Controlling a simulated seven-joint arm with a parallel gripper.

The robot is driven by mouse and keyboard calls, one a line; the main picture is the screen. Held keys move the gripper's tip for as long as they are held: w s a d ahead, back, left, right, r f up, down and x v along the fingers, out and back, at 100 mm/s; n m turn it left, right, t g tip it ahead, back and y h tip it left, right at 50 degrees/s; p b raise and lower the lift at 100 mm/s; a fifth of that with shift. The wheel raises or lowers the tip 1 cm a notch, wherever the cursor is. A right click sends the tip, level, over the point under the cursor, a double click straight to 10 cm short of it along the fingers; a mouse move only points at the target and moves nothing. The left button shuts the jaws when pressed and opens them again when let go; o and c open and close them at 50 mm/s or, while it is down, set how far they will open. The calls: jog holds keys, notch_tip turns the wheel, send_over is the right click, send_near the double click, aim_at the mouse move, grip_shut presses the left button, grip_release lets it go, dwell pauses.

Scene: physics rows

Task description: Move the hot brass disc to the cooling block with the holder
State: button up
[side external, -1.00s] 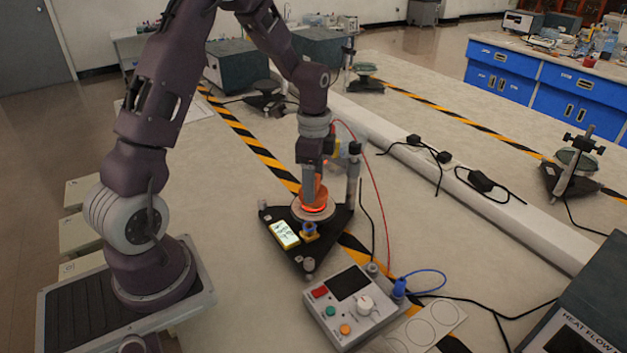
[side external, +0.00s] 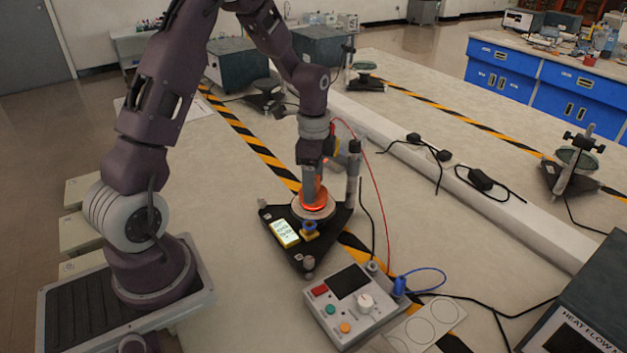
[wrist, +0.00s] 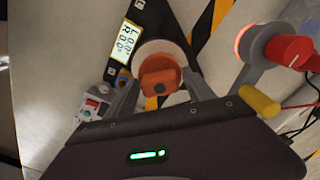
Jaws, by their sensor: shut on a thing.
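My gripper (side external: 313,188) points straight down over a black triangular stand (side external: 288,242). In the wrist view its fingers (wrist: 160,90) are shut on an orange block-like piece, which looks like the holder (wrist: 158,74). A glowing orange rim, apparently the hot brass disc (side external: 315,206), shows just under the fingers in the side view. It is at the top of a pale round plate (side external: 301,213) on the stand. My fingers partly hide the disc, and I cannot tell whether it touches the plate. I cannot identify the cooling block with certainty.
A lit display (side external: 285,233) sits on the stand's left side, and a grey post (side external: 353,180) stands close right of my gripper. A control box (side external: 352,305) with cables is in front. A red wire (side external: 381,190) runs nearby.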

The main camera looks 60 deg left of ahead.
jog(key=shift+f, duration=0.8)
dwell(1.0)
jog(key=shift+r, duration=0.1)
jog(key=shift+r, duration=0.5)
jog(key=shift+r, duration=0.55)
jog(key=d, duration=0.3)
jog(key=s+d, duration=0.1)
jog(key=d, duration=0.1)
jog(key=shift+s+d, duration=0.2)
jog(key=shift+d, duration=0.2)
jog(key=shift+d+f, duration=0.1)
jog(key=shift+d, duration=0.05)
